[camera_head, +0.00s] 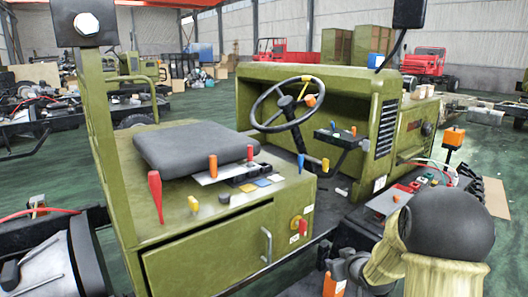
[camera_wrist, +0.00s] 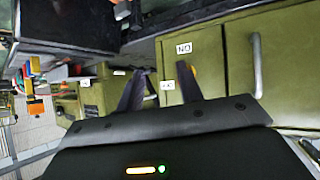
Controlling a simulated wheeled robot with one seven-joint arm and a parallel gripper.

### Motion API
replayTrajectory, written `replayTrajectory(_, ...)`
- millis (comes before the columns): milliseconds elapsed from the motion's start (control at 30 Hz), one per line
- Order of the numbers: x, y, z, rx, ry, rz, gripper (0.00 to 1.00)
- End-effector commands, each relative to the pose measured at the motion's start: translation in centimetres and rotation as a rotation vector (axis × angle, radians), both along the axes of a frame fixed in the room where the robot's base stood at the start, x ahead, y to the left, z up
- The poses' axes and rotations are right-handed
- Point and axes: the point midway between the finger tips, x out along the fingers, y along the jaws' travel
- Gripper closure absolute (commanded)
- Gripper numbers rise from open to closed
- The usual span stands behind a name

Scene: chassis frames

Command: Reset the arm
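My arm is at the lower right of the head view, with a dark rounded joint and pale covered links. Its end, near the lower edge, is too small and partly hidden there to read. In the wrist view, the two dark fingers of my gripper (camera_wrist: 160,75) stand apart with a gap between them. Nothing is seen held in the gap. The fingers point towards a green cabinet face with small white labels. I cannot tell whether they touch it.
A green vehicle chassis fills the middle, with a steering wheel (camera_head: 286,105), a grey seat (camera_head: 190,145), coloured levers and a cabinet door (camera_head: 215,255) with a handle. A black mirror (camera_head: 409,13) hangs at the upper right. Green floor (camera_head: 205,102) is open behind the chassis.

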Motion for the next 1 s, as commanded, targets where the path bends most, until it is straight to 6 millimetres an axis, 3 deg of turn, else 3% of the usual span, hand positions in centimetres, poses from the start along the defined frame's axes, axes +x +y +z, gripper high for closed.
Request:
replayTrajectory(400, -16.7, 3.9, 0.0, -0.036, 0.499, -0.220, 0.64)
replayTrajectory(700, -26.4, 6.9, -0.1, 0.019, 0.753, -0.253, 0.64)
replayTrajectory(1000, -25.9, 6.7, 5.1, 0.017, 0.747, -0.256, 0.64)
